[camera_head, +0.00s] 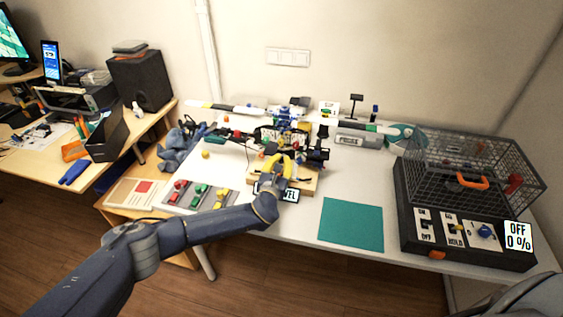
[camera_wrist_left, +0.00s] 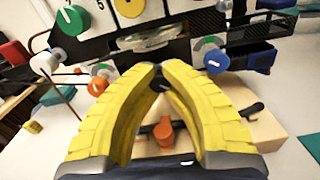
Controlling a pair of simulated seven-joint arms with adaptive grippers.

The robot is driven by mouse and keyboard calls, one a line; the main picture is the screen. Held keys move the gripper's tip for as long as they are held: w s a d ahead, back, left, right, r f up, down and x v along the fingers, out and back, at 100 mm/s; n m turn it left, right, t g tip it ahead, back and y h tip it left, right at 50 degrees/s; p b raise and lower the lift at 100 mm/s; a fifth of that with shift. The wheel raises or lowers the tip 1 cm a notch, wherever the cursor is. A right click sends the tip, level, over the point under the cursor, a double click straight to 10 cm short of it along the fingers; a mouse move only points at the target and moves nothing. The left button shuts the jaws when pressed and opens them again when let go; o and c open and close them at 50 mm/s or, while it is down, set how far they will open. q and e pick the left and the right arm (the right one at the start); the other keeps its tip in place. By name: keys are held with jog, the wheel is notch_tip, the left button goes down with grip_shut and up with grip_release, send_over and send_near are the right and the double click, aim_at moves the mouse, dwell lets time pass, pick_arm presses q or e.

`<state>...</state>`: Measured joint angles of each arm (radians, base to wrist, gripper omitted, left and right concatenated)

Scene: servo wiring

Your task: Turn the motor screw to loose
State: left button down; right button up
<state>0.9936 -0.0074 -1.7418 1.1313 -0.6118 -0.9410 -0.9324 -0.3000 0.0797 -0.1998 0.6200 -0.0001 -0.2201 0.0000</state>
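The drone-like assembly (camera_head: 290,135) stands on the white table, with several coloured knobs on its front panel. My left gripper (camera_head: 280,158) has yellow fingers and is over the wooden block in front of the assembly. In the left wrist view its fingertips (camera_wrist_left: 159,72) come together in front of the panel, and I see nothing clearly held between them. An orange piece (camera_wrist_left: 163,132) shows between the fingers, lower down. A green knob (camera_wrist_left: 73,20) and an orange-red knob (camera_wrist_left: 98,86) are on the left. I cannot tell which part is the motor screw. My right gripper is out of view.
A pale wooden block (camera_head: 308,184) lies under my left gripper. A teal mat (camera_head: 351,224) lies flat at right. A black wire cage unit (camera_head: 465,210) fills the table's right end.

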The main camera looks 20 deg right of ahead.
pick_arm(q)
jog(key=shift+n, duration=0.3)
jog(key=shift+f+n, duration=0.1)
jog(key=shift+n, duration=2.4)
jog(key=c, duration=1.3)
grip_release()
jog(key=shift+v, duration=6)
